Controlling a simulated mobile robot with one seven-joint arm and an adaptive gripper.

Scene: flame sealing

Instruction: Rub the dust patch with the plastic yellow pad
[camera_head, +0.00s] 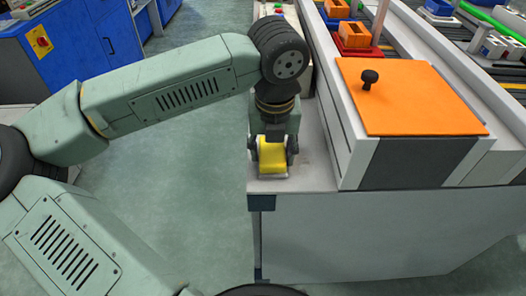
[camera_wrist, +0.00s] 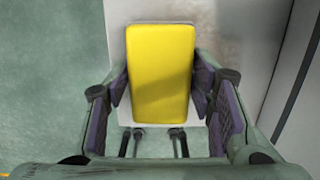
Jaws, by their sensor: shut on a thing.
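The yellow pad (camera_head: 272,160) is between the fingers of my gripper (camera_head: 272,149), low over the narrow end of a pale bench ledge. In the wrist view the yellow pad (camera_wrist: 160,72) is a rounded rectangle with a pale plate showing around its edges. My gripper (camera_wrist: 160,90) is shut on it, with one dark finger on each side. A faint brownish-grey dust patch (camera_wrist: 226,42) shows on the ledge just right of the pad. Part of it may be hidden under the pad. I cannot tell whether the pad touches the surface.
A white-and-grey box with an orange lid (camera_head: 420,105) and black knob stands close to the right of my gripper. The ledge (camera_head: 315,178) ends just in front, with open green floor (camera_head: 190,190) to the left. Orange bins (camera_head: 353,38) and blue cabinets (camera_head: 80,40) are farther back.

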